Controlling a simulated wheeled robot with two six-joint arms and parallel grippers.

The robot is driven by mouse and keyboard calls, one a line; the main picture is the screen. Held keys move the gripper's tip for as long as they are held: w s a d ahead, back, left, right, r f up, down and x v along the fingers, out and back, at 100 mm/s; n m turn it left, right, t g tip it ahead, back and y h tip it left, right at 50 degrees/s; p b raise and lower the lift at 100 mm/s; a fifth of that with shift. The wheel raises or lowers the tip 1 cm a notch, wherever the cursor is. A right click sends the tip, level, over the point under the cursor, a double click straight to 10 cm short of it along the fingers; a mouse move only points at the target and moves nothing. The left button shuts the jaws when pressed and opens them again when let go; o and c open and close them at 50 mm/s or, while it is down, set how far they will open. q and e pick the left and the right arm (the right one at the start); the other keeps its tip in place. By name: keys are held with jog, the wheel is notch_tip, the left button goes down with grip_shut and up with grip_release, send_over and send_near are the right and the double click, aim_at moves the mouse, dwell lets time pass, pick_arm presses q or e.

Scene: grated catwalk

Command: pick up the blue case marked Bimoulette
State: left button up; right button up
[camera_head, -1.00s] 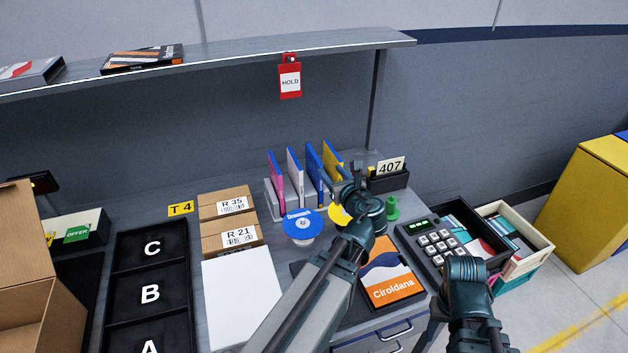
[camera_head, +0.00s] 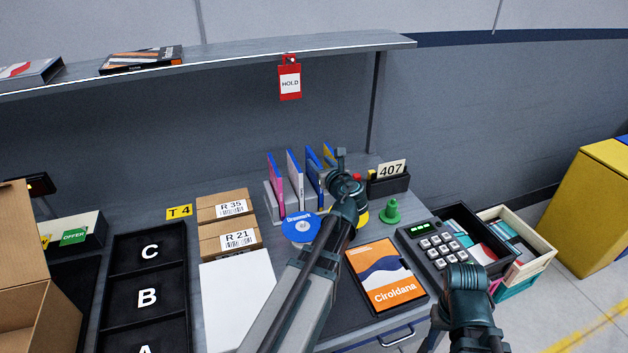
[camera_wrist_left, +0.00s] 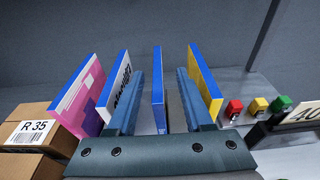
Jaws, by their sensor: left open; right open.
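A thin blue case (camera_head: 313,168) stands upright in a rack among other cases on the bench. Its marking is not readable from here. In the left wrist view its blue spine (camera_wrist_left: 158,96) rises between the two fingers of my left gripper (camera_wrist_left: 159,74), which is open with a finger on each side; I cannot tell whether either touches. In the head view my left gripper (camera_head: 341,160) is at the right of the rack and hides part of it. My right gripper (camera_head: 465,280) is at the lower right, away from the rack, with its fingers hidden.
Pink (camera_wrist_left: 80,95), white (camera_wrist_left: 115,88) and yellow (camera_wrist_left: 205,85) cases stand close beside the blue one. A blue disc (camera_head: 301,229), an orange Ciroldana case (camera_head: 385,275), a keypad (camera_head: 437,243) and cartons (camera_head: 228,238) share the bench. A shelf (camera_head: 220,62) overhangs the back.

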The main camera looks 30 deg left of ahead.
aim_at(314, 156)
pick_arm(q)
jog(key=x, duration=0.2)
jog(key=b+x, duration=0.1)
jog(key=x, duration=0.2)
jog(key=shift+s+f, duration=0.2)
jog(key=shift+c, duration=0.2)
grip_shut()
dwell(1.0)
